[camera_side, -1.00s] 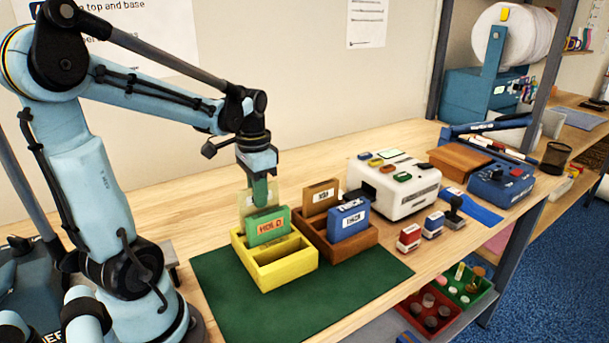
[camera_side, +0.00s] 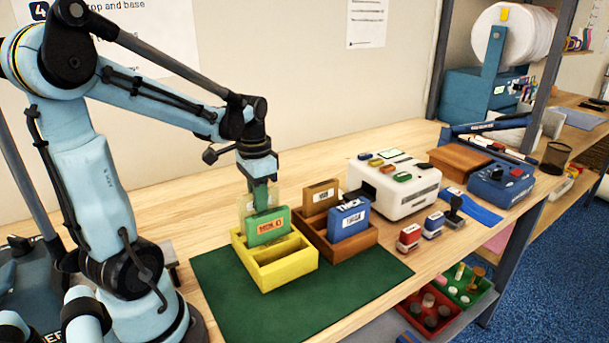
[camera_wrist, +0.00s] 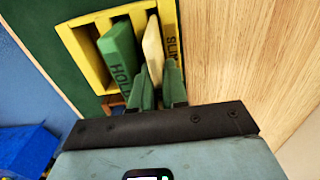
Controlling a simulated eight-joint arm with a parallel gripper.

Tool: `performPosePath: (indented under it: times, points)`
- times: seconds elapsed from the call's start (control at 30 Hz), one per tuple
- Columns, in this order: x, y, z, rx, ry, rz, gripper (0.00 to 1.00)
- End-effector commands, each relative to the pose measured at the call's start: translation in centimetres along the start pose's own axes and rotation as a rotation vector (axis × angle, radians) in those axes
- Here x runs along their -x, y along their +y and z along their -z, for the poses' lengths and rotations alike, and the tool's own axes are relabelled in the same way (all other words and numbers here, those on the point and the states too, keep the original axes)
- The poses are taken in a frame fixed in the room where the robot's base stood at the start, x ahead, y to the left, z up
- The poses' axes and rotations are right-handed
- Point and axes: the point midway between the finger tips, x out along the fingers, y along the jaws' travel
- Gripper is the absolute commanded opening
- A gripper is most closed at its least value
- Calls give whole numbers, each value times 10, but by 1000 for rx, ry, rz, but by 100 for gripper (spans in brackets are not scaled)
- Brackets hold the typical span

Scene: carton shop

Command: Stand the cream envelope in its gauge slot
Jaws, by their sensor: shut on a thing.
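The cream envelope (camera_side: 244,205) stands upright in the yellow gauge box (camera_side: 285,275), behind the green block (camera_side: 267,228) with an orange label. My gripper (camera_side: 262,203) is shut on it from above. In the wrist view the cream envelope (camera_wrist: 153,48) lies between my green fingers (camera_wrist: 160,88), beside the rim marked SLIM. The green block (camera_wrist: 117,50) stands in the neighbouring slot, apart from it. The envelope's lower edge is hidden by the green block and the box wall, so I cannot tell whether it touches the bottom.
A brown box (camera_side: 345,254) with a brown block (camera_side: 320,196) and a blue block (camera_side: 349,220) stands close to the right. A white machine (camera_side: 400,195) and stamps (camera_side: 409,238) are farther right. The green mat (camera_side: 225,290) is clear in front.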

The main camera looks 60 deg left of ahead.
Motion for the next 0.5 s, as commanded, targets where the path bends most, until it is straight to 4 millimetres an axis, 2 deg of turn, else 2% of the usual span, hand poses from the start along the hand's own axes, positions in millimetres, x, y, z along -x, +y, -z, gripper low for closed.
performPosePath:
  times: [0.5]
  points:
    - [-14, 0, 0, 0, 0, 0, 0]
